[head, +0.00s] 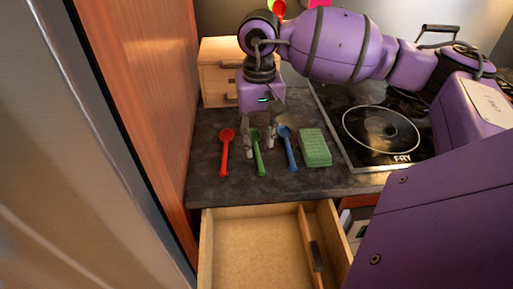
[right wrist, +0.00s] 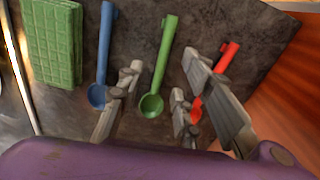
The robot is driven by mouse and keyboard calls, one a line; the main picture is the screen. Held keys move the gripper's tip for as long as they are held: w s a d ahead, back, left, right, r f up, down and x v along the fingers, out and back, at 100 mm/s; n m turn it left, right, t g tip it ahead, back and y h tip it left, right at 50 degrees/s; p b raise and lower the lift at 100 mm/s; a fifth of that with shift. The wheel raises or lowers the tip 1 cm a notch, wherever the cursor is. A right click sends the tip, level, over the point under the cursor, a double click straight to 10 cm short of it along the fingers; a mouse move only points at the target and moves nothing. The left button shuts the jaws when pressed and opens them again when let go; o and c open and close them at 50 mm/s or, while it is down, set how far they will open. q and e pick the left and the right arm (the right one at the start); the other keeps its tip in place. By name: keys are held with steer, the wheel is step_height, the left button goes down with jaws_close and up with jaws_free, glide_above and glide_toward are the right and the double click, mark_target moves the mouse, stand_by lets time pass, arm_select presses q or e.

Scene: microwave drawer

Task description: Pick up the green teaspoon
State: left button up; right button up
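The green teaspoon (head: 258,155) lies on the dark counter, between the red spoon (head: 225,150) and the blue spoon (head: 287,148). My right gripper (head: 260,143) is open above it, pointing down, its fingers on either side of the spoon. In the right wrist view the green teaspoon (right wrist: 160,65) shows between the spread fingers (right wrist: 163,75), which appear not to touch it. The red spoon (right wrist: 208,85) is partly hidden behind one finger. The blue spoon (right wrist: 102,60) is beside the other. My left gripper is not in view.
A green sponge-like block (head: 315,147) lies right of the spoons, beside the cooktop (head: 380,130). An open wooden drawer (head: 255,245) juts out below the counter. A wooden drawer box (head: 218,68) stands behind. A tall wooden panel (head: 150,90) bounds the left.

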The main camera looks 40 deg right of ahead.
mark_target(258, 153)
steer(key=shift+w+f, duration=0.15)
steer(key=shift+f, duration=1.8)
jaws_close()
step_height(258, 153, up, 10)
